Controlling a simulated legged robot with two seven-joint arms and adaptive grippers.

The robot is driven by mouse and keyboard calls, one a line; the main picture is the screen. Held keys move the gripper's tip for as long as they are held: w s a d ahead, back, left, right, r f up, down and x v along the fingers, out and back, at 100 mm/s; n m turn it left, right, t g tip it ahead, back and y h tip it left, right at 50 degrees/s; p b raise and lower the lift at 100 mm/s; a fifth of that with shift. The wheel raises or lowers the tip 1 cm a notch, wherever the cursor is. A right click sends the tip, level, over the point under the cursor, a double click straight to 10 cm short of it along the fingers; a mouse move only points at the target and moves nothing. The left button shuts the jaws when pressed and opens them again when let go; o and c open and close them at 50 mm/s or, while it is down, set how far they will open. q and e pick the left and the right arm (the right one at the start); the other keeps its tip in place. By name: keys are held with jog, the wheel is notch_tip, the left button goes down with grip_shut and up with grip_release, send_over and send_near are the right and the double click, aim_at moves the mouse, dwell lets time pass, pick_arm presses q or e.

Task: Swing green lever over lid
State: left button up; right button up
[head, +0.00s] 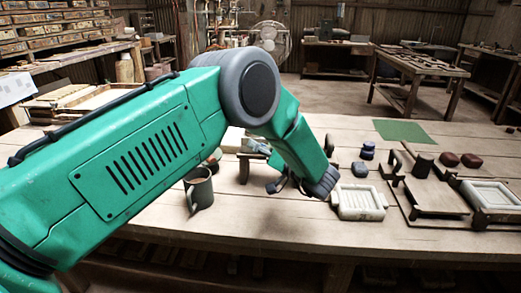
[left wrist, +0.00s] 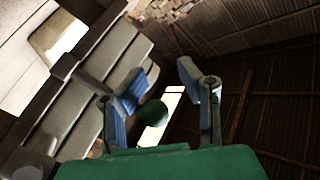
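In the left wrist view my left gripper (left wrist: 159,85) shows two blue-padded fingers spread apart. A dark green round knob (left wrist: 153,113), which looks like the end of the green lever, lies between them, nearer the left finger. Clear contact on both sides does not show. The lever's shaft is not plain. In the head view my green left arm reaches over the table and hides much of the spot around its wrist. A pale press-like block (head: 237,138) with metal parts shows partly behind it. I cannot tell for sure which part is the lid. My right gripper is out of view.
To the right are a white ribbed tray (head: 360,203), dark blue pieces (head: 367,151), brown pieces (head: 471,160), a white framed tray (head: 490,193) and a green mat (head: 402,131).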

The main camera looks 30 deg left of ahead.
pick_arm(q)
jog(key=shift+o, duration=0.5)
jog(key=shift+d+r, duration=0.1)
jog(key=shift+r, duration=0.1)
jog(key=shift+w+d+f, duration=0.1)
jog(key=shift+d+f, duration=0.05)
jog(key=shift+f, duration=0.1)
jog(key=v, duration=1.2)
